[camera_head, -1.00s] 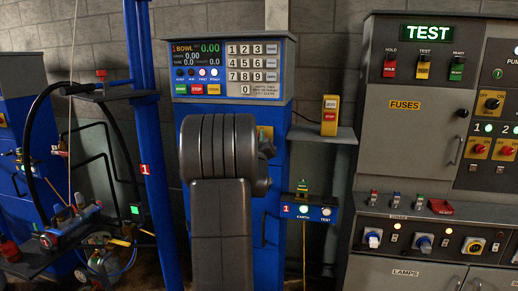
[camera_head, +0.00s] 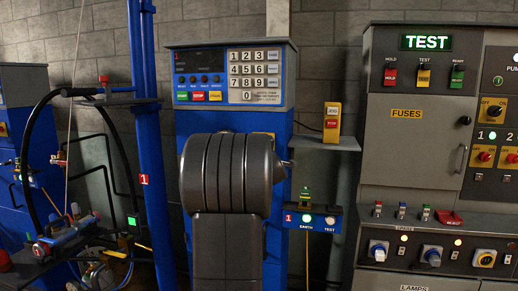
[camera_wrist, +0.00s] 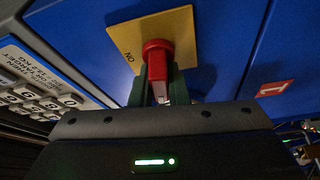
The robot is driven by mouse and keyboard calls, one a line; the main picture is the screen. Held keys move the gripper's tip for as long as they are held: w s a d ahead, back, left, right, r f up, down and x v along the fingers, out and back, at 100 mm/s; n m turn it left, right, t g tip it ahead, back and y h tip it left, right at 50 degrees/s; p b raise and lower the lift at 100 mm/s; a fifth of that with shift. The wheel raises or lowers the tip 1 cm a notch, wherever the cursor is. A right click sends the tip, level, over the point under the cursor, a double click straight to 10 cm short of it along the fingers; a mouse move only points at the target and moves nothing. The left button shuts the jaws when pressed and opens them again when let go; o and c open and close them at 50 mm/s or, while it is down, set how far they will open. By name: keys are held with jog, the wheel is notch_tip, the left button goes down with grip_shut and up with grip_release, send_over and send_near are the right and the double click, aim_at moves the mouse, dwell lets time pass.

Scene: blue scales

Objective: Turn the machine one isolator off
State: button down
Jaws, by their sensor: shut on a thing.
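The machine one isolator is a red rotary knob (camera_wrist: 157,48) on a yellow plate (camera_wrist: 186,30) on a blue cabinet front. An "ON" label shows on the plate's left side in the wrist view. My gripper (camera_wrist: 159,82) is shut on the knob, with one dark green finger on each side. In the head view my arm hides the knob, and only a sliver of the yellow plate shows beside it. The keypad panel (camera_head: 230,78) above has a dark display. The red "1" label (camera_wrist: 274,88) is right of the plate.
A small box with a lit EARTH lamp (camera_head: 307,218) stands close right of my arm. A yellow stop box (camera_head: 332,122) sits on a shelf. A blue post (camera_head: 147,150) and a hose rig stand left. Grey TEST cabinets (camera_head: 405,150) fill the right.

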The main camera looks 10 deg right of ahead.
jog(key=shift+n+g, duration=0.4)
jog(key=shift+n, duration=0.6)
jog(key=shift+f, duration=0.1)
jog(key=c, duration=1.4)
grip_release()
jog(key=s, duration=1.3)
jog(key=shift+s, duration=0.4)
jog(key=shift+w, duration=0.1)
